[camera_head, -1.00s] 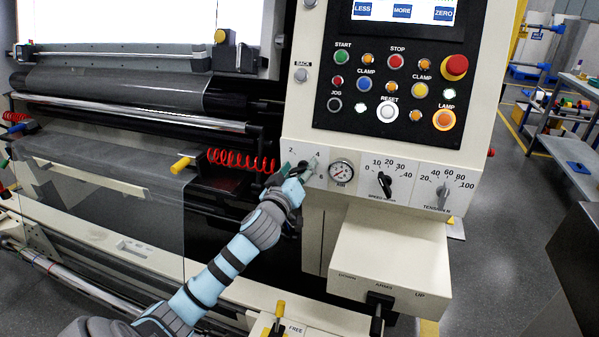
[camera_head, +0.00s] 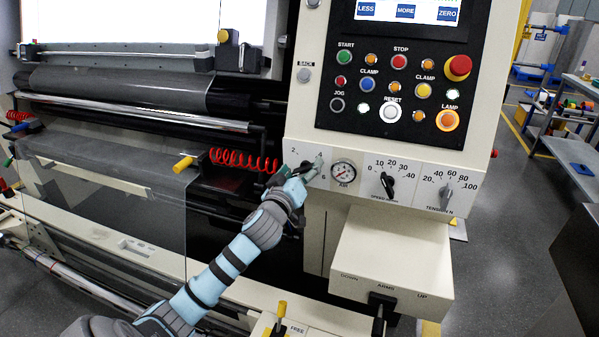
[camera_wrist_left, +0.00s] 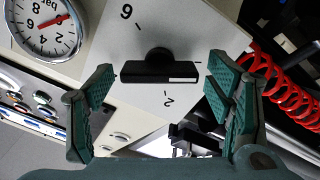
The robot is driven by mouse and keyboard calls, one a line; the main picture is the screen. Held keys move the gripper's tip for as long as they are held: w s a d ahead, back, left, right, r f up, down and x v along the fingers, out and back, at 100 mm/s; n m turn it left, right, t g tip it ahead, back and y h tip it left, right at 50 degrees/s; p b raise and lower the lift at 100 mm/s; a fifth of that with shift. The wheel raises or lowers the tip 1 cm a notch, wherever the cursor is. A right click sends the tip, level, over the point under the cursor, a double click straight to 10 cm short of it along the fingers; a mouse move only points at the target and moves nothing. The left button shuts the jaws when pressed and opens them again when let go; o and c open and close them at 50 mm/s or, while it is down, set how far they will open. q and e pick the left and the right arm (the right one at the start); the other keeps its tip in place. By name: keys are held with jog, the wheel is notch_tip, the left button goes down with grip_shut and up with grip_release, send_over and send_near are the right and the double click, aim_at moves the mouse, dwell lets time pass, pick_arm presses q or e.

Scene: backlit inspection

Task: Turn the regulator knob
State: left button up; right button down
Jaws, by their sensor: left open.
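The regulator knob (camera_wrist_left: 160,68) is a black bar knob on a pale plate marked 2 and 6 in the left wrist view. Its bar lies level there, with a white mark toward its right end. My left gripper (camera_wrist_left: 158,108) is open, one green-padded finger on each side of the knob, with gaps between pads and bar. In the head view my left gripper (camera_head: 298,172) is in front of the 2-4-6 dial plate and largely hides the knob. My right gripper is not in view.
A pressure gauge (camera_head: 345,174) sits just right of the dial. The speed knob (camera_head: 387,184) and tension knob (camera_head: 446,195) are farther right. A red coiled hose (camera_head: 243,160) is to the left. The button panel (camera_head: 395,90) is above.

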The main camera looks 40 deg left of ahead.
pick_arm(q)
jog(key=v, duration=1.2)
